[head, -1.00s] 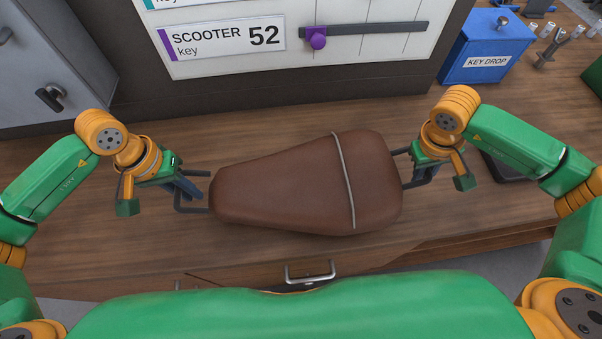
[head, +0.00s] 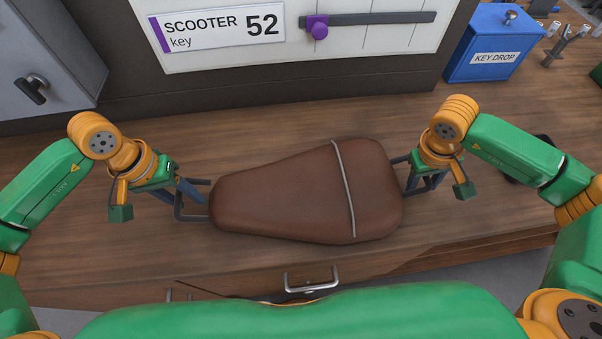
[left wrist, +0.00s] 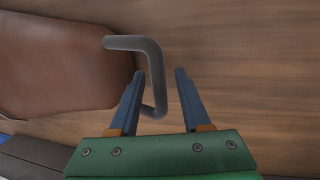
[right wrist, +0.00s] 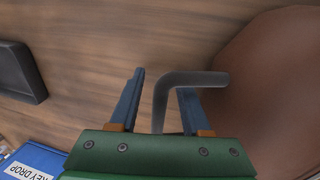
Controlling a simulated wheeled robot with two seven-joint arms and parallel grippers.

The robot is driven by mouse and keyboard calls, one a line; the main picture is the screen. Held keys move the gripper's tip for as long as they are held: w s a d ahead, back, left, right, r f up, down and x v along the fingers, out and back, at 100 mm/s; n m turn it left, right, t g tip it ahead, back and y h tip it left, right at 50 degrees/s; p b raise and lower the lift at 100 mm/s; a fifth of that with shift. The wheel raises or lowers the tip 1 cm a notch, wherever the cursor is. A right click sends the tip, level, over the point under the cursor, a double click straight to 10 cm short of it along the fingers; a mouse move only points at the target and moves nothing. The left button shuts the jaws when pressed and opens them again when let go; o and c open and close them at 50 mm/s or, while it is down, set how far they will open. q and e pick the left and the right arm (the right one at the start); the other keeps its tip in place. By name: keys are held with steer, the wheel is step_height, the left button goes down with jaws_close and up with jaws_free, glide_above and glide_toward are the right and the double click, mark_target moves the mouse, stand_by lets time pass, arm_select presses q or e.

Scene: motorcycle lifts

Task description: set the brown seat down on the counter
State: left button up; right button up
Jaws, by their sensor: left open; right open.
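The brown seat (head: 290,195) with a grey strap lies on the wooden counter (head: 270,148), its narrow end to the left. A dark bar handle sticks out at each end. My left gripper (head: 192,193) is open at the left handle; in the left wrist view its fingers (left wrist: 155,88) stand either side of the handle bar (left wrist: 156,75), with a gap. My right gripper (head: 418,182) is open at the right handle; in the right wrist view its fingers (right wrist: 160,85) stand either side of that handle (right wrist: 180,78).
A blue key drop box (head: 492,45) stands at the back right. A panel with a scooter key label (head: 217,27) and a purple slider rises behind the counter. A drawer handle (head: 312,281) is on the counter's front. A dark flat object (right wrist: 20,72) lies right of the seat.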

steer(key=shift+r, duration=0.2)
arm_select(q)
step_height(320, 180, up, 11)
steer(key=a, duration=0.2)
steer(key=shift+f, duration=0.2)
arm_select(e)
step_height(320, 180, up, 12)
steer(key=a, duration=0.2)
steer(key=shift+s+a+f, duration=0.15)
steer(key=shift+f, duration=0.1)
arm_select(q)
steer(key=shift+s+a, duration=0.1)
steer(key=shift+s, duration=0.05)
